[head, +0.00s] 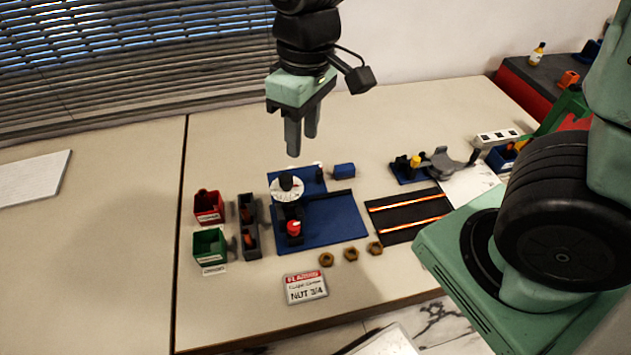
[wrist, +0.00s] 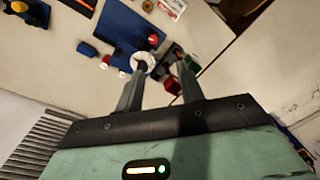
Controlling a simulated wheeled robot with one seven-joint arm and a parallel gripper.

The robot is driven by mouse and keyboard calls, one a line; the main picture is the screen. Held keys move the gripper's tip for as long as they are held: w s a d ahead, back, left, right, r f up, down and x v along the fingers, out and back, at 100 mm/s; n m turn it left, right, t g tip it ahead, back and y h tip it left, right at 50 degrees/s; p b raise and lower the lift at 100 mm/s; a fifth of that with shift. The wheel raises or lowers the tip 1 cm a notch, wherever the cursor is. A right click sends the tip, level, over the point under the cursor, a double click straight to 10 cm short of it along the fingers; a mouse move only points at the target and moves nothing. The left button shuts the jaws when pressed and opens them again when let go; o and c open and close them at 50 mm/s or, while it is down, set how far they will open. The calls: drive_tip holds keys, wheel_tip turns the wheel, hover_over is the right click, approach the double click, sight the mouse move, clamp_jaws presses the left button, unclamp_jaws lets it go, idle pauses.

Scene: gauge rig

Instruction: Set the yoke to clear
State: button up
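My gripper (head: 302,145) is open and empty, with its fingers pointing down, well above the table behind the blue rig plate (head: 338,222). A dark grey curved, fork-like part (head: 447,163), which may be the yoke, lies beside a yellow knob (head: 415,161) on a small blue base at right. The blue plate bears a white marked dial (head: 290,188) with a black knob, and a red knob (head: 293,227) in front of it. The dial also shows near my fingertips in the wrist view (wrist: 145,60). The dial's marks are too small to read.
Red (head: 208,205) and green (head: 208,245) bins stand at left beside dark holders (head: 250,240). A blue block (head: 344,170) sits behind the plate. A black mat with orange strips (head: 408,216), several brass nuts (head: 351,254) and a sign (head: 305,288) lie nearby. The table's left is mostly clear.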

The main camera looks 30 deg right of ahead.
drive_tip(key=h+b, duration=0.1)
drive_tip(key=b, duration=0.1)
hover_over(320, 171)
wheel_tip(320, 171, down, 4)
drive_tip(key=shift+m, duration=0.3)
wheel_tip(320, 171, down, 18)
drive_tip(key=shift+r, duration=0.25)
clamp_jaws()
